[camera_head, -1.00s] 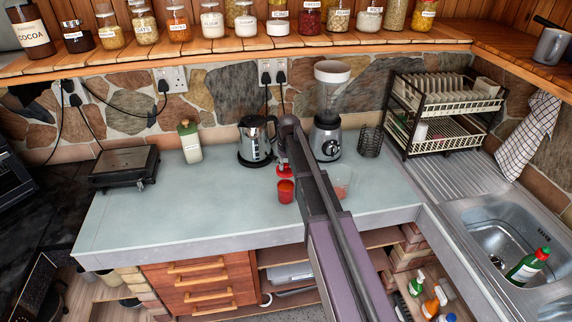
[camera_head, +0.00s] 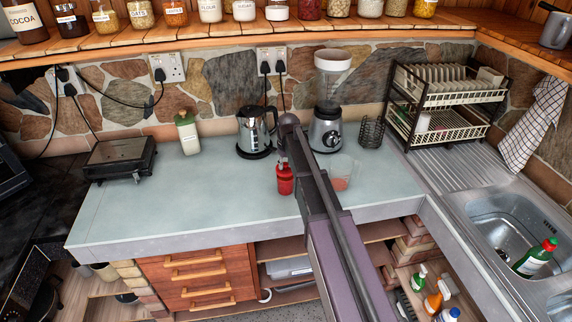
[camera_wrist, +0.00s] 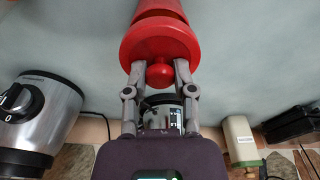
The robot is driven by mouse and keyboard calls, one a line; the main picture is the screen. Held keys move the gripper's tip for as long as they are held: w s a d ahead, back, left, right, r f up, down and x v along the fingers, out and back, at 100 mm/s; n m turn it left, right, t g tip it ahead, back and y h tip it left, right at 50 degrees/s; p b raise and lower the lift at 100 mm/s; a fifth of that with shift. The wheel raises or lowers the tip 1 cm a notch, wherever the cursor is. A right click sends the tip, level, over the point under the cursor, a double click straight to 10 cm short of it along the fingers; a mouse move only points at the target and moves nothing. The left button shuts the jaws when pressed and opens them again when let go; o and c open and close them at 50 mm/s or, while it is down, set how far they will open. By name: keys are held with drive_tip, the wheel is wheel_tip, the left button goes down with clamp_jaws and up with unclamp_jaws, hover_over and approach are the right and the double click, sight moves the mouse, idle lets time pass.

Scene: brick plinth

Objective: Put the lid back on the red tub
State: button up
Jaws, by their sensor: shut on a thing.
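The red tub (camera_head: 285,187) stands upright on the grey-green worktop, near its front edge. The red lid (camera_head: 283,169) is right over the tub, with no clear gap between them; I cannot tell whether it is fully seated. In the wrist view the round lid (camera_wrist: 160,38) hides most of the tub (camera_wrist: 160,8) behind it. My gripper (camera_wrist: 160,70) is shut on the lid's red knob, one finger on each side. In the head view my arm comes in from the lower right, and the gripper (camera_head: 282,159) is small above the lid.
A clear container (camera_head: 341,180) with something reddish stands right of the tub, partly behind my arm. A kettle (camera_head: 255,135) and a blender (camera_head: 326,130) stand behind. A green-capped bottle (camera_head: 188,135) is further left. The worktop left of the tub is clear.

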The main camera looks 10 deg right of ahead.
drive_tip(key=shift+f+b, duration=0.65)
drive_tip(key=shift+f, duration=0.25)
drive_tip(key=shift+f, duration=0.15)
idle(1.7)
drive_tip(key=o, duration=0.9)
drive_tip(key=o, duration=0.3)
drive_tip(key=shift+o, duration=0.2)
drive_tip(key=shift+r+p, duration=3.35)
drive_tip(key=shift+r, duration=0.15)
